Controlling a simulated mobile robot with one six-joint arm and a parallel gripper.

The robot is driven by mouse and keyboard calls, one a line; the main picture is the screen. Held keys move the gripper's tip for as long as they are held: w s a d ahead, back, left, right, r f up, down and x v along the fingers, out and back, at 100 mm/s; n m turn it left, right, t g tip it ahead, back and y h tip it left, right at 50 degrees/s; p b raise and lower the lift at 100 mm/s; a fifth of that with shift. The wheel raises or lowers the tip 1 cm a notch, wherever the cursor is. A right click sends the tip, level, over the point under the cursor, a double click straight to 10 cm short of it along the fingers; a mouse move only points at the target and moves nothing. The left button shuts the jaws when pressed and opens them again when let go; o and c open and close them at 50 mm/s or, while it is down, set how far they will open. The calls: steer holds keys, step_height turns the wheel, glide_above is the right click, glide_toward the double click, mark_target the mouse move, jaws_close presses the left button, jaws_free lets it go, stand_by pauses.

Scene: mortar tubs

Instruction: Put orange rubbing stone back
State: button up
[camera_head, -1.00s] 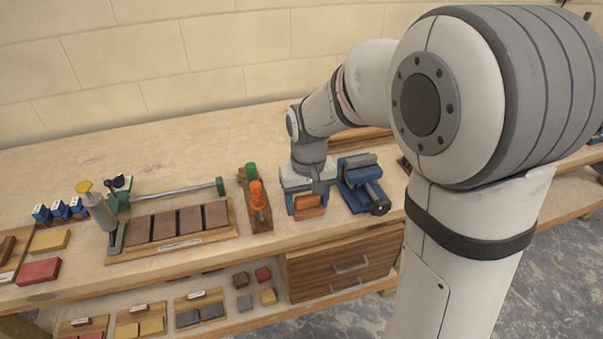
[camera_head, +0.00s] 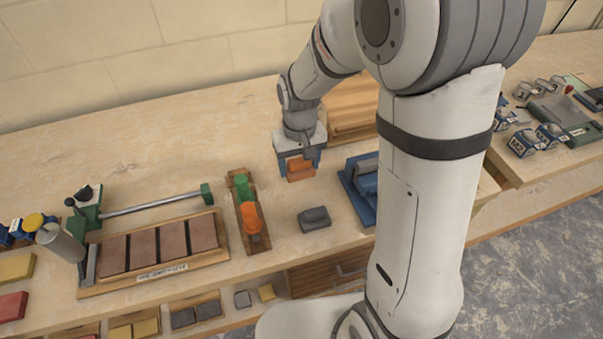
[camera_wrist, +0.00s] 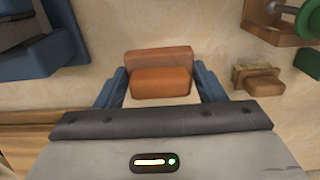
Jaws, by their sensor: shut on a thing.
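My gripper (camera_head: 300,167) is shut on the orange rubbing stone (camera_head: 301,173), above the bench between the tool tray and the blue vise. In the wrist view the orange rubbing stone (camera_wrist: 161,82) sits between the blue fingers of my gripper (camera_wrist: 162,88), with a darker orange-brown part beside it. Whether it touches the bench is hard to tell. A dark grey block with a raised top (camera_head: 314,219) lies on the bench nearer the front edge, clear of the gripper.
A narrow wooden tray (camera_head: 262,246) holding green and orange pieces stands left of my gripper. A blue vise (camera_head: 360,190) stands at right, partly behind my arm. A wooden piece (camera_head: 350,108) lies behind. A board with brown slabs (camera_head: 160,250) is further left.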

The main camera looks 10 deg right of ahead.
mark_target(300, 185)
steer(key=shift+f, duration=2.4)
steer(key=shift+f, duration=0.2)
steer(key=o, duration=1)
steer(key=shift+c, duration=0.2)
steer(key=shift+r, duration=0.15)
step_height(300, 185, up, 12)
steer(key=shift+d+f, duration=0.1)
steer(key=s+d+r+m+t, duration=0.1)
steer(key=s+d+r, duration=0.2)
steer(key=s, duration=0.4)
steer(key=s+d+r+m+t, duration=0.1)
steer(key=s+d+r, duration=0.2)
steer(key=s+d, duration=0.3)
steer(key=shift+s+d+t, duration=0.3)
steer(key=shift+s+t, duration=0.1)
steer(key=shift+s, duration=0.65)
